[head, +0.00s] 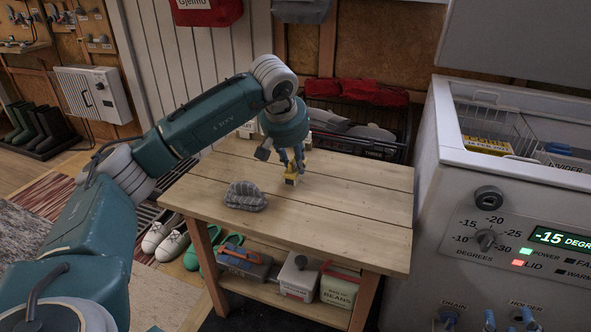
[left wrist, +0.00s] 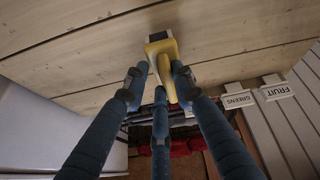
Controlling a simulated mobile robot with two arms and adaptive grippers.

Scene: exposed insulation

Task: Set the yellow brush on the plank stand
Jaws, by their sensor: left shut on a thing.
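The yellow brush (head: 291,179) is held by my left gripper (head: 291,161), over the back middle of the plank stand (head: 350,220). In the left wrist view the brush (left wrist: 161,47) has a yellow body and handle and a dark end towards the planks. The blue fingers of my left gripper (left wrist: 158,78) close around its handle. The brush is very near the plank top (left wrist: 60,55); I cannot tell whether it touches. My right gripper is not in view.
A grey knitted item (head: 246,196) lies on the stand, left of the brush. The stand's right and front planks are bare. A white freezer (head: 510,200) stands close on the right. A dark crate (head: 365,135) is behind. Boxes (head: 298,278) fill the lower shelf.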

